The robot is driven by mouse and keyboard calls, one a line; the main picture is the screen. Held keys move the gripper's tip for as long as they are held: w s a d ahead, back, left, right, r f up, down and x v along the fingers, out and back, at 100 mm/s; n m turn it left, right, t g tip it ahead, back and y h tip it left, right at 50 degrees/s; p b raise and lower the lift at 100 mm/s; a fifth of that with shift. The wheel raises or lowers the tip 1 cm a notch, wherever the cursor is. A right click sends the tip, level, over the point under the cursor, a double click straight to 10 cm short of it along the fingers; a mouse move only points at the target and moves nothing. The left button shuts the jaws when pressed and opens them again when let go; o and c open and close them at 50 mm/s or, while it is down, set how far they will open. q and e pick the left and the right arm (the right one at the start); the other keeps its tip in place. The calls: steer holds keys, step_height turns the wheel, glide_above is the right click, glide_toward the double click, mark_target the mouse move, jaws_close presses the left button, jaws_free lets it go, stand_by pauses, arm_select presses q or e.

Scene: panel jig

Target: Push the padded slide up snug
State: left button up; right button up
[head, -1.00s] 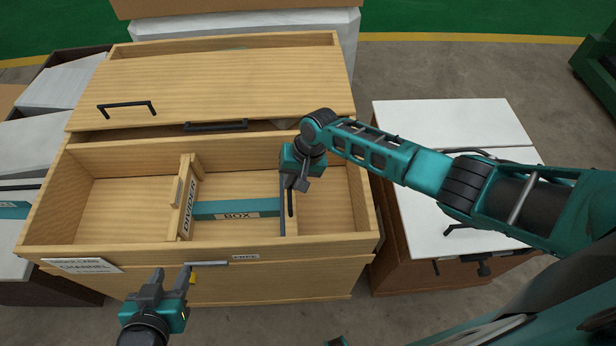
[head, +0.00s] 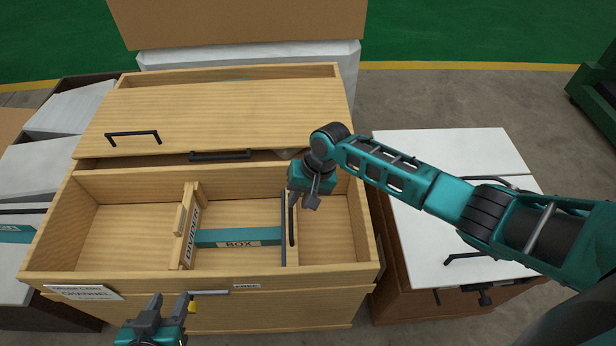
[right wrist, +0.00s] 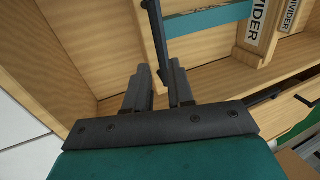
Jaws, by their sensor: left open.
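The slide (head: 284,232) is a thin dark upright plate across the open drawer, at the right end of the teal bar labelled BOX (head: 218,238). A black bar handle (head: 292,222) stands on its right side; it also shows in the right wrist view (right wrist: 156,42). Padding cannot be made out. My right gripper (head: 314,202) is just right of the handle's far end. In the right wrist view its fingers (right wrist: 160,80) are apart, near the handle's end; whether they straddle it is unclear. My left gripper (head: 170,304) is open and empty before the drawer front.
A wooden divider (head: 188,240) stands at the bar's left end. The drawer's left compartment and the floor right of the slide look empty. A white-topped cabinet (head: 440,152) stands to the right, under my right arm.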

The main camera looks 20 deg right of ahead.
steer(key=v, duration=0.7)
steer(key=shift+r, duration=0.3)
steer(key=shift+d, duration=0.1)
steer(key=s+a+f+n+t+y, duration=0.2)
steer(key=s+a+f+t, duration=0.25)
steer(key=s+f, duration=0.2)
steer(key=s+d+n+t+h, duration=0.1)
steer(key=s+d, duration=0.1)
steer(key=s, duration=0.1)
steer(key=s+d+r+n+t+h, duration=0.1)
steer(key=s+d+t, duration=0.1)
steer(key=s, duration=0.1)
steer(key=s+d+n+t+h, duration=0.1)
steer(key=s+d+t, duration=0.1)
steer(key=s+d, duration=0.1)
steer(key=shift+r, duration=0.3)
steer(key=shift+s+d+r+t, duration=0.25)
steer(key=shift+s+d, duration=0.1)
steer(key=shift+s, duration=0.05)
stand_by(2.1)
